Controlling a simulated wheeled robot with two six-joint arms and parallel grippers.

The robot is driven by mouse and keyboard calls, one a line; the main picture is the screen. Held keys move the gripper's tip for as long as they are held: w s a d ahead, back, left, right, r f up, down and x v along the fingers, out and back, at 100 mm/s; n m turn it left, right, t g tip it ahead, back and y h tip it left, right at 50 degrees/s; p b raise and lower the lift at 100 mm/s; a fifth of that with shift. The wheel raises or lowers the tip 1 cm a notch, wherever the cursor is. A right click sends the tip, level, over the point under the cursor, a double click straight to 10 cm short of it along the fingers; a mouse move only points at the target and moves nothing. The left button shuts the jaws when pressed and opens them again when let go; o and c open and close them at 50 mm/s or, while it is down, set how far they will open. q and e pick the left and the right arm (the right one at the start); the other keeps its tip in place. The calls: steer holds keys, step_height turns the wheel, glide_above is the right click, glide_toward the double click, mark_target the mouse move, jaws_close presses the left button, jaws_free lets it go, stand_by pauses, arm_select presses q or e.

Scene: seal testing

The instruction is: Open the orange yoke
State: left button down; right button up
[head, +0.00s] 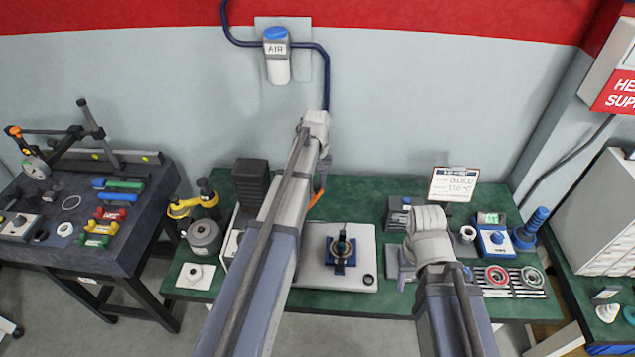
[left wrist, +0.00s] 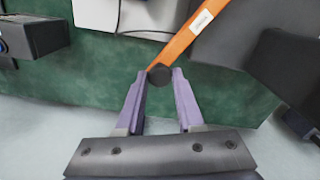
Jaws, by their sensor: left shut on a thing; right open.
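The orange yoke (head: 316,199) shows only as a short orange piece beside my left arm in the head view; the rest is hidden behind that arm. In the left wrist view it is a long orange bar (left wrist: 195,35) with a white label and a dark round knob (left wrist: 159,75) at its end. My left gripper (left wrist: 161,78) has its purple fingers on either side of this knob and is shut on it. In the head view that gripper is mostly hidden by its own arm. My right gripper (head: 403,266) is open, low over the right side of the green bench.
A grey plate (head: 318,277) carries a blue fixture with a ring (head: 341,250). A dark stacked block (head: 252,184) stands behind left. A sign board (head: 453,184), a blue gauge (head: 494,238) and ring seals (head: 497,275) are at right. A dark tool table (head: 90,225) is at far left.

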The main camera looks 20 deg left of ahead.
arm_select(q)
steer(key=c, duration=0.5)
jaws_free()
steer(key=shift+c, duration=0.2)
steer(key=shift+r, duration=0.1)
step_height(320, 180, up, 8)
steer(key=p, duration=0.8)
steer(key=shift+f, duration=0.2)
steer(key=shift+s+d+f, duration=0.15)
steer(key=shift+s+d, duration=0.05)
steer(key=shift+d, duration=0.1)
steer(key=s+d+f+m+b, duration=0.4)
steer(key=s+d+m, duration=0.1)
steer(key=s+d, duration=0.5)
steer(key=s+d+f+m+y+b, duration=0.1)
steer(key=s+d+f+m+b, duration=0.3)
steer(key=s+d, duration=0.6)
steer(key=s+m+b, duration=0.1)
steer(key=s, duration=0.2)
steer(key=shift+d+f, duration=0.15)
steer(key=shift+f, duration=0.15)
